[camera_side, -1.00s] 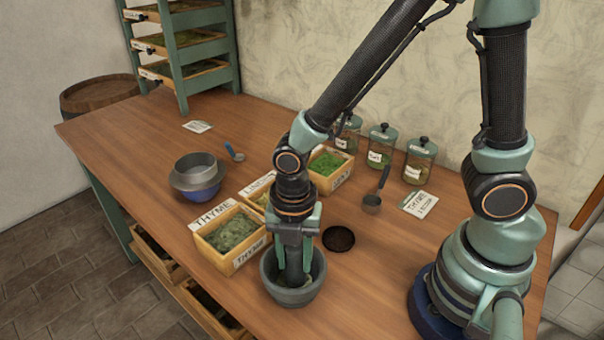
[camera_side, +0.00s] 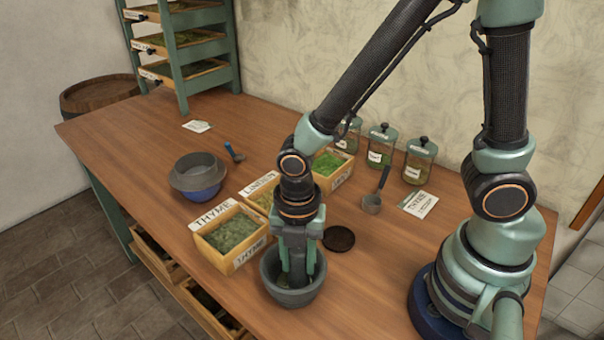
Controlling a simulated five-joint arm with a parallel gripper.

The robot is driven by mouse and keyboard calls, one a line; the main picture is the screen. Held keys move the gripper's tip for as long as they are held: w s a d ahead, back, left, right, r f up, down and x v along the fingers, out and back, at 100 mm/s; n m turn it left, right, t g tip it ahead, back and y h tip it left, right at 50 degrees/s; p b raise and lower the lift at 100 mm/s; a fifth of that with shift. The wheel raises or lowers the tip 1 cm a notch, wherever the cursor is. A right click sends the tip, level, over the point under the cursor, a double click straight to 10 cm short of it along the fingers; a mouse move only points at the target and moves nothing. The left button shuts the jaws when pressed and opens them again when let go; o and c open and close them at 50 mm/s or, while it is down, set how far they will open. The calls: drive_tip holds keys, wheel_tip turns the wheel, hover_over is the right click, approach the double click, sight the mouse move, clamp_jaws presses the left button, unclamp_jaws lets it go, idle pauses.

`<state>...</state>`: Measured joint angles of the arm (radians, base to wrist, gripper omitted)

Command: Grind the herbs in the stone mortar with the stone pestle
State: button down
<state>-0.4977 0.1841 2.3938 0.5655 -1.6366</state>
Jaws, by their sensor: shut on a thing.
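The grey stone mortar (camera_side: 278,292) stands on the wooden table near its front edge. My gripper (camera_side: 297,258) points down over the mortar and is shut on the dark stone pestle (camera_side: 297,272). The pestle's lower part is inside the mortar bowl. A little green, likely herbs, shows low in the bowl, but most of the bowl's inside is hidden by my gripper and the rim.
A thyme box (camera_side: 231,238) stands just left of the mortar. A dark round disc (camera_side: 339,238) lies right of it, and a scoop (camera_side: 372,203) lies behind. Lidded jars (camera_side: 419,160) line the wall. A sieve on a blue bowl (camera_side: 198,178) stands at left.

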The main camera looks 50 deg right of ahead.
drive_tip(key=shift+w+a, duration=0.2)
drive_tip(key=shift+w, duration=0.45)
drive_tip(key=shift+s+a, duration=0.35)
drive_tip(key=shift+s, duration=0.2)
drive_tip(key=shift+w+d+f, duration=0.1)
drive_tip(key=shift+w+d, duration=0.3)
drive_tip(key=shift+d, duration=0.35)
drive_tip(key=shift+s+a, duration=0.15)
drive_tip(key=shift+a, duration=0.55)
drive_tip(key=shift+s+d, duration=0.4)
drive_tip(key=shift+d, duration=0.05)
drive_tip(key=shift+w+a, duration=0.2)
drive_tip(key=shift+w, duration=0.7)
drive_tip(key=shift+s+a, duration=0.25)
drive_tip(key=shift+s, duration=0.65)
